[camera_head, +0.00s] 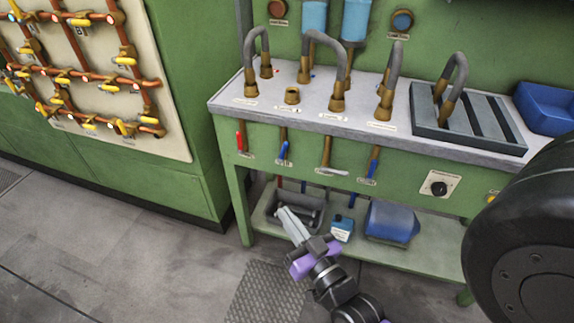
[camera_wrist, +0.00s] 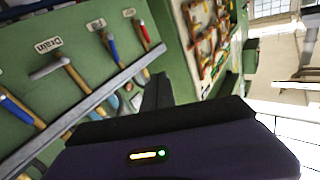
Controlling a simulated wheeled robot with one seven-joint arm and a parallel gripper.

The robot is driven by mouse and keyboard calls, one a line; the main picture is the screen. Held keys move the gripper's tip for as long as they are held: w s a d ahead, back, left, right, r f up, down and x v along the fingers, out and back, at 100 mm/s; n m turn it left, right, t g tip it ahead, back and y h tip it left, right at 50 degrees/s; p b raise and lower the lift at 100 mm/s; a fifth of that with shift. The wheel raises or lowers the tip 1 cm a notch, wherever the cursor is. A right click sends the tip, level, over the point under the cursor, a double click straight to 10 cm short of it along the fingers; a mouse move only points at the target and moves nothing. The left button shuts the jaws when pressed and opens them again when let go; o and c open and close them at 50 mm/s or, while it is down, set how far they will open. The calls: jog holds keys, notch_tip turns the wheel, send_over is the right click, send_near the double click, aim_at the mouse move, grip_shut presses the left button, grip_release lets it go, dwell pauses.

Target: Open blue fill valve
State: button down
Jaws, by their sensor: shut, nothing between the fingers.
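Two blue-handled valves hang from the bench front. The left blue valve handle (camera_head: 283,150) points down, and it also shows in the wrist view (camera_wrist: 111,45) under a short label that seems to read "Fill". The right blue valve handle (camera_head: 368,171) shows at the left edge of the wrist view (camera_wrist: 14,108). My gripper (camera_head: 282,212) is shut and empty, below the left blue handle in the picture and apart from it, in front of the lower shelf. In the wrist view its dark fingers (camera_wrist: 157,92) point toward the bench.
A red-handled valve (camera_head: 240,139) is left of the left blue one, and a grey-handled valve (camera_head: 330,170) labelled "Drain" right of it. A bench-top (camera_head: 350,124) with bent hoses overhangs them. A grey bin, small blue bottle (camera_head: 342,228) and blue container (camera_head: 392,221) stand on the shelf below.

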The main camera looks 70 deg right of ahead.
jog(key=w+d+f+m+g+h+b, duration=0.1)
jog(key=d+f+m+g+h, duration=0.2)
jog(key=d, duration=0.8)
jog(key=h, duration=0.1)
send_near(283, 149)
jog(key=shift+m, duration=0.4)
jog(key=x, duration=0.4)
jog(key=f+x, duration=0.1)
jog(key=x, duration=0.1)
jog(key=shift+d+r+p, duration=0.1)
jog(key=shift+d+p, duration=0.25)
jog(key=shift+d, duration=0.05)
jog(key=r+p, duration=0.1)
jog(key=p, duration=0.2)
jog(key=shift+n, duration=0.4)
jog(key=p, duration=0.2)
jog(key=n+y+p, duration=0.1)
jog(key=shift+w+r+g+p, duration=0.2)
jog(key=shift+w+g+p, duration=0.1)
jog(key=shift+p, duration=0.1)
jog(key=p, duration=0.1)
jog(key=n+p, duration=0.1)
jog(key=shift+w+f+p, duration=0.15)
jog(key=shift+w+p, duration=0.1)
jog(key=shift+p, duration=0.1)
jog(key=shift+f, duration=0.15)
